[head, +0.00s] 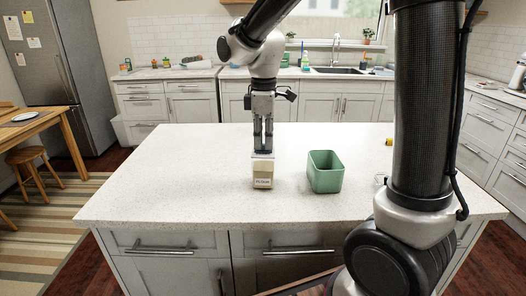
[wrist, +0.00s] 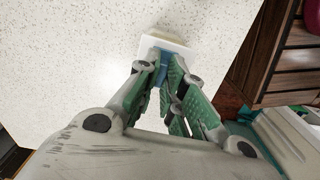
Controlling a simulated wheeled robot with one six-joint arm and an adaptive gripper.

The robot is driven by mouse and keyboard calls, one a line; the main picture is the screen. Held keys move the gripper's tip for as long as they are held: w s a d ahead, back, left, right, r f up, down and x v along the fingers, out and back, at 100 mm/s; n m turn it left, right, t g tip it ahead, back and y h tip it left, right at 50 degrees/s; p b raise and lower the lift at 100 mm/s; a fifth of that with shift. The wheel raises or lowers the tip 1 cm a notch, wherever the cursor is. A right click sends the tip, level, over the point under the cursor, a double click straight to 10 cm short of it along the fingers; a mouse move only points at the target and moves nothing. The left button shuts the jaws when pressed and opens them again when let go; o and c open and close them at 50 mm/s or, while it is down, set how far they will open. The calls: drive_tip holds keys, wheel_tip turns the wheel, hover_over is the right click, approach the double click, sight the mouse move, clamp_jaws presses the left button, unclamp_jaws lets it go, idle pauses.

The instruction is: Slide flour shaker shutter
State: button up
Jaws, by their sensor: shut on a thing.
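The flour shaker (head: 263,176) stands upright on the white speckled island counter. It is a cream block with a paler top and a small dark-lettered label on its front. My gripper (head: 263,148) points straight down at its top, with the fingers close together on a small blue piece, the shutter. In the wrist view the blue shutter (wrist: 165,68) lies between my green-padded fingertips (wrist: 163,78), on the shaker's white top (wrist: 160,43). My fingers hide part of the shutter, and how far it is slid is hard to tell.
A green open bin (head: 325,180) stands on the counter just right of the shaker. A small yellow thing (head: 389,141) lies further right. The counter (head: 170,180) is clear to the left. A wooden slatted thing (wrist: 290,60) shows at right in the wrist view.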

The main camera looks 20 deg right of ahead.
drive_tip(key=shift+w+d, duration=0.3)
drive_tip(key=shift+w, duration=0.35)
drive_tip(key=o, duration=0.4)
drive_tip(key=shift+o, duration=0.2)
wheel_tip(320, 180, up, 7)
idle(0.8)
